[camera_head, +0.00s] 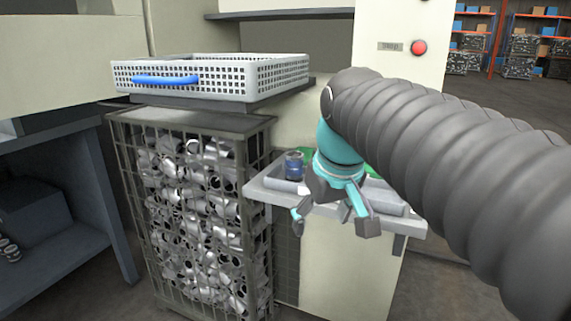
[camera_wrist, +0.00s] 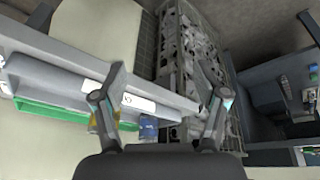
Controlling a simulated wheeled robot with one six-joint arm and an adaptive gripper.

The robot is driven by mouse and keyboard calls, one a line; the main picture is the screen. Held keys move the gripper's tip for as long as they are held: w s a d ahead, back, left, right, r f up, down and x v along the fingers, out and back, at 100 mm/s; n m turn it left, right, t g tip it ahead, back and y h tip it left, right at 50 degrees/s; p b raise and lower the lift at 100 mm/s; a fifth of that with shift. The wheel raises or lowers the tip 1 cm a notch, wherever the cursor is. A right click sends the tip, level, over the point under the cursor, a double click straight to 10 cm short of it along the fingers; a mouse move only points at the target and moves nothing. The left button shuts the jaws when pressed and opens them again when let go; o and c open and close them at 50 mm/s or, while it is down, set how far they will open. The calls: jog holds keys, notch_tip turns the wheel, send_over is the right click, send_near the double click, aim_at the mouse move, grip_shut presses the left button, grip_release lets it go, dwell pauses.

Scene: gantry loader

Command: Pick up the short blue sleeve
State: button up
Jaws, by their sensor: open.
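A short blue sleeve (camera_head: 293,166) with a greyish top rim stands upright at the left end of the light grey tray ledge (camera_head: 262,183). In the wrist view the blue sleeve (camera_wrist: 148,128) shows low in the picture, between the two fingers. My gripper (camera_head: 334,222) is open and empty, in front of the ledge and to the right of the sleeve in the head view. In the wrist view its fingers (camera_wrist: 165,72) are spread wide and nothing is between the tips. The sleeve's lower part is partly hidden in the wrist view.
A mesh cage (camera_head: 200,220) full of metal parts stands left of the ledge. A white perforated basket (camera_head: 280,76) with a blue handle sits above it. A green surface (camera_wrist: 45,108) and a yellow item (camera_wrist: 95,124) lie on the ledge near the sleeve.

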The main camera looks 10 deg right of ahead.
jog(key=w+r+n+g+p, duration=0.1)
jog(key=w+r+n, duration=0.1)
jog(key=w+r, duration=0.85)
jog(key=n+g+p, duration=0.2)
send_near(295, 154)
jog(key=shift+y, duration=0.3)
jog(key=f, duration=0.1)
jog(key=f+b, duration=0.1)
jog(key=f, duration=0.1)
jog(key=f+b, duration=0.1)
jog(key=f, duration=0.1)
jog(key=shift+s, duration=0.4)
jog(key=shift+n, duration=0.3)
jog(key=shift+w+a+f+b, duration=0.1)
jog(key=shift+w+f+b, duration=0.2)
jog(key=shift+f, duration=0.65)
jog(key=shift+w+f+b, duration=0.3)
jog(key=shift+f, duration=0.7)
jog(key=shift+w+a+f+b, duration=0.1)
jog(key=shift+w+f+b, duration=0.2)
jog(key=shift+f, duration=0.65)
grip_shut()
jog(key=shift+r, duration=0.15)
